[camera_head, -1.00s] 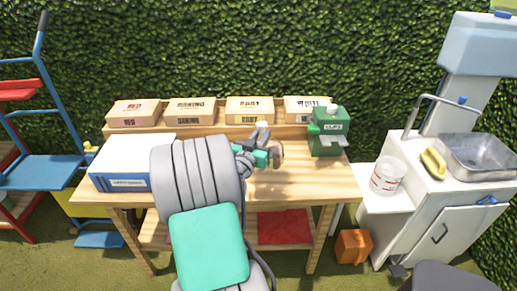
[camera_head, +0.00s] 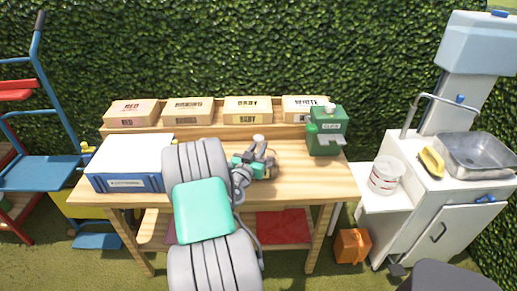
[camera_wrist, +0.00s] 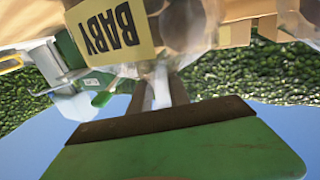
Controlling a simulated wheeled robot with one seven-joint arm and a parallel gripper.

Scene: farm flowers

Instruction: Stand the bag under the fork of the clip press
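The clip press (camera_head: 327,130) is a green box with a white label and a pale fork at its front, at the right end of the wooden table. My gripper (camera_head: 266,157) is over the table to the left of the press. In the wrist view its fingers (camera_wrist: 158,90) are close together at the bag. The bag (camera_wrist: 190,28) is see-through with a yellow BABY label; in the head view the bag (camera_head: 270,170) is small and partly hidden by my gripper. The bag is apart from the fork. Whether it touches the tabletop I cannot tell.
Several labelled boxes (camera_head: 248,110) stand on the raised back shelf. A blue and white box (camera_head: 128,166) is on the left of the table. A white bucket (camera_head: 386,175) and a sink unit (camera_head: 440,195) stand at the right. The tabletop (camera_head: 310,185) before the press is clear.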

